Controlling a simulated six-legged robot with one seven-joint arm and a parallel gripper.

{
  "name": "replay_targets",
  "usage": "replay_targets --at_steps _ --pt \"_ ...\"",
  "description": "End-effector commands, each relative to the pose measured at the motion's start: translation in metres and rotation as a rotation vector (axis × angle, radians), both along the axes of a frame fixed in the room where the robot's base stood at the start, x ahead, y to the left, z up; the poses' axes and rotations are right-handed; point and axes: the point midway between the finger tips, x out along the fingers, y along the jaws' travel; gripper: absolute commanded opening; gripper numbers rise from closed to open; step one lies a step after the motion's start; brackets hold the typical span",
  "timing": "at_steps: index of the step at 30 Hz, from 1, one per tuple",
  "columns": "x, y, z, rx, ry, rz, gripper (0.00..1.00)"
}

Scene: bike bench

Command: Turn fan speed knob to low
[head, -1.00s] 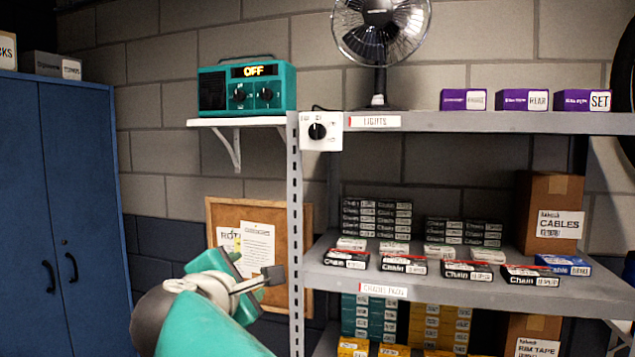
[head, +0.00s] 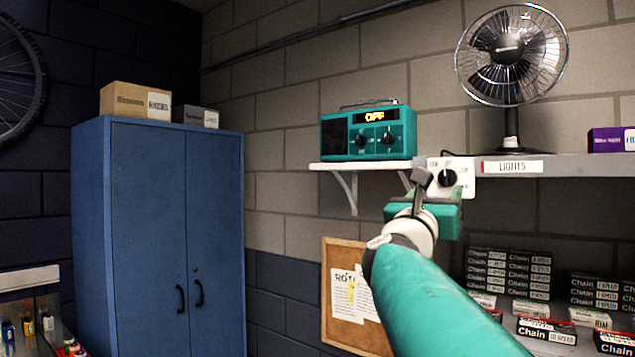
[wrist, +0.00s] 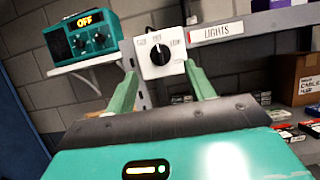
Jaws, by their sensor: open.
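The fan speed knob is a black dial (head: 446,178) on a white plate (head: 464,166) at the end of the upper shelf, below the fan (head: 511,54). In the wrist view the black dial (wrist: 160,52) sits on its white plate (wrist: 177,66) between and beyond my fingers. My gripper (head: 422,180) is open and empty, just left of and in front of the plate in the head view. In the wrist view my gripper (wrist: 157,88) has its fingers spread to both sides of the dial, apart from it. The plate's small lettering is hard to read.
A teal radio (head: 368,132) showing OFF, with two dark knobs, stands on a white bracket shelf (head: 340,166) left of the plate. Shelf edges and boxed chains (head: 508,272) lie right and below. A corkboard (head: 333,255) and a blue cabinet (head: 160,230) are to the left.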

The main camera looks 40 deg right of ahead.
Motion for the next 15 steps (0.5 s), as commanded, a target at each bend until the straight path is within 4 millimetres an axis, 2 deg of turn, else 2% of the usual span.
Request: replay_targets --at_steps 3,7,15 --pt "0.005 -0.022 0.009 0.0 0.002 -0.001 0.54" --pt "0.009 -0.042 0.017 0.0 0.002 -0.001 0.54" --pt "0.011 -0.059 0.025 0.0 0.0 0.0 0.54"
